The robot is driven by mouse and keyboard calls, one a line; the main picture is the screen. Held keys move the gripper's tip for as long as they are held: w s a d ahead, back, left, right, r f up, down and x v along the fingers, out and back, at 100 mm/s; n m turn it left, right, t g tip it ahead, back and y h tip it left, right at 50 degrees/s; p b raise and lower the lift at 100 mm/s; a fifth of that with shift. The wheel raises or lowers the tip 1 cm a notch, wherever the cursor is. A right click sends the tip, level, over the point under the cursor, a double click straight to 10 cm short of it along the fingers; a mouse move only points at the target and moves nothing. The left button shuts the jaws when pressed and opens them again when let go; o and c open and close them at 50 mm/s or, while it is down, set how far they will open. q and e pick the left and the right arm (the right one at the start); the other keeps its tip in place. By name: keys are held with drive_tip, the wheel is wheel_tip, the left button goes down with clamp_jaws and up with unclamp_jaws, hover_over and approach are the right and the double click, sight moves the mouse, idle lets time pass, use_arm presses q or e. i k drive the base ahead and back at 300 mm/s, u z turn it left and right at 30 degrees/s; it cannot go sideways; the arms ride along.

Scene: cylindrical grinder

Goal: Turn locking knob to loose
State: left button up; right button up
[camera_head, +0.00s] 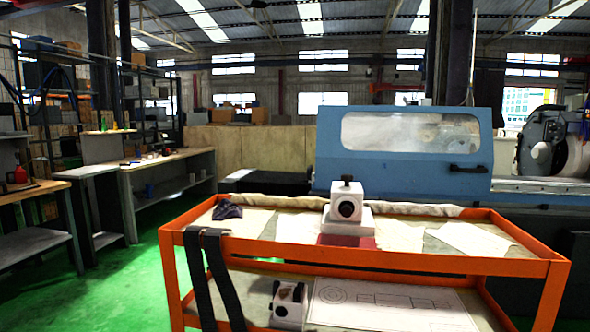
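A white block-shaped device (348,219) stands upright on the top shelf of an orange cart. A small black knob (347,180) sits on its top, and a round black part (346,210) is on its front face. I cannot tell from this view which is the locking knob or whether it is tight or loose. A similar white device (289,303) is on the lower shelf, partly hidden by the cart. Neither of my grippers is in view.
The orange cart (365,259) has a raised rim. Papers (470,239), a dark cloth (227,210) and a dark red item (346,241) lie on top. Black straps (224,280) hang at its left. A blue machine (404,150) stands behind. Green floor (110,290) is clear at left.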

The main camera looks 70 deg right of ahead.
sight(348, 178)
drive_tip(key=i, duration=0.8)
drive_tip(key=z, duration=2.85)
